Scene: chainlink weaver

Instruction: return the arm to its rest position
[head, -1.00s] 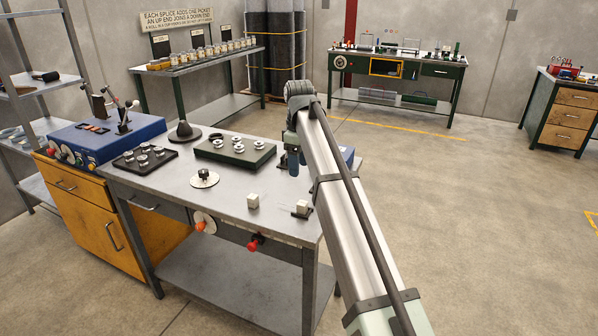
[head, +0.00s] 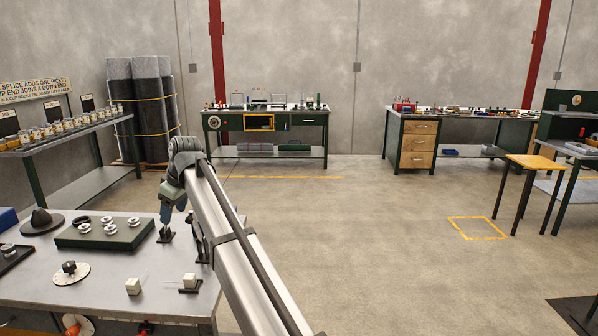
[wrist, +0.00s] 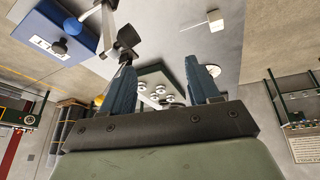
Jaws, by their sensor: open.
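My arm reaches from the bottom of the head view up and left, with its elbow over the right part of the grey workbench (head: 95,292). My gripper (wrist: 158,60) is open in the wrist view, its two blue fingers apart with nothing held between them.
Two white blocks (head: 133,286) (head: 189,280) and a round plate with a dark knob (head: 70,271) lie on the bench. A blue box (wrist: 55,35) shows in the wrist view. A shelf of jars (head: 65,130) stands left. Open floor (head: 380,250) lies right.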

